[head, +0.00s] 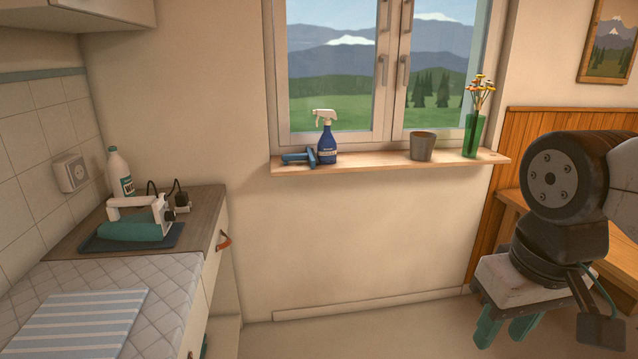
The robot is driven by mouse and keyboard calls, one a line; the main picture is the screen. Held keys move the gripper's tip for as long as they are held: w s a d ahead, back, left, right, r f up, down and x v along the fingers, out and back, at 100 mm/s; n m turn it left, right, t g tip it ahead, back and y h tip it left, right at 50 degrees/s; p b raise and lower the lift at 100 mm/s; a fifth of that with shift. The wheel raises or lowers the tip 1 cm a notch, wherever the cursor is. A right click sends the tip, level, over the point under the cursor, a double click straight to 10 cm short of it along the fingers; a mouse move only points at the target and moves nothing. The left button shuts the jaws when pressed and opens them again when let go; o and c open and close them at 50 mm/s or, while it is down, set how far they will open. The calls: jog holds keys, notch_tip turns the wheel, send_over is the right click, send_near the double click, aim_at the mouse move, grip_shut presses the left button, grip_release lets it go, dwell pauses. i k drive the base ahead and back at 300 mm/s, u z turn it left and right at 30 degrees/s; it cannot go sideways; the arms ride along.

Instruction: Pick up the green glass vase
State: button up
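The green glass vase (472,136) stands upright near the right end of the wooden window sill (380,163). It holds several orange, yellow and white flowers (481,90). My gripper (503,338) is at the lower right, pointing down, well below the sill and apart from the vase. Its two teal fingers are spread with a gap between them, and I see nothing in the gap.
A grey pot (422,146) stands left of the vase on the sill. A blue spray bottle (327,143) and a blue tool (298,157) are further left. A counter (60,235) with a teal iron (135,224) fills the left side. Floor between is clear.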

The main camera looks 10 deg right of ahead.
aim_at(473, 126)
jog(key=i, duration=2.95)
jog(key=z, duration=2.3)
